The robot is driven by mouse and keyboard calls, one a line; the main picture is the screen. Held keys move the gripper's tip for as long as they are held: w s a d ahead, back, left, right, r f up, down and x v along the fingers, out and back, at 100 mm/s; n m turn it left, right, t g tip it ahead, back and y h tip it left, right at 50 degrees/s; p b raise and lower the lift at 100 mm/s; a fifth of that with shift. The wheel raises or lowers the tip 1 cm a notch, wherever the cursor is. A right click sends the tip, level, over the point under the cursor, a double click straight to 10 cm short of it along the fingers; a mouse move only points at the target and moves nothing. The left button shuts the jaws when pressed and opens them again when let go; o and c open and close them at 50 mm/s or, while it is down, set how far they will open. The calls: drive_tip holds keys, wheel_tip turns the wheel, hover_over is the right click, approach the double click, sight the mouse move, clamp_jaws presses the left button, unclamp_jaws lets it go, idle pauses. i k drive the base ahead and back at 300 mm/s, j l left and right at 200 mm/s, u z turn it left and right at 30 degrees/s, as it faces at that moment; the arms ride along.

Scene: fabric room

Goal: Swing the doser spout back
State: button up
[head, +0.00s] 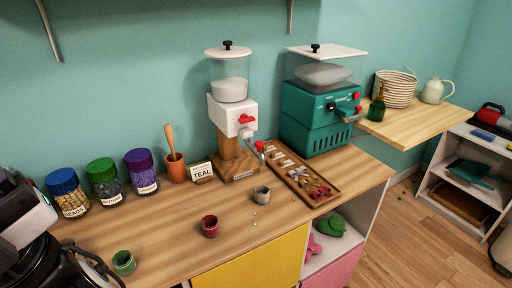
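A white doser (232,116) with a clear hopper of white powder stands on a wooden base at the back of the wooden counter. Parts of my arm show at the lower left edge, well away from the doser. No gripper fingers can be made out.
A small grey cup (262,194), a red cup (210,226) and a green cup (123,262) stand on the counter. A wooden tray (322,197) of small items lies right of the doser. Lidded jars (105,181), a mortar (176,168) and a TEAL sign (202,172) are left.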

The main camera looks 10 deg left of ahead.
sight(254, 147)
drive_tip(key=i+j+z, duration=0.1)
drive_tip(key=z, duration=0.25)
drive_tip(key=j+z, duration=0.15)
drive_tip(key=z, duration=0.2)
drive_tip(key=i+j+z, duration=0.1)
drive_tip(key=z, duration=0.25)
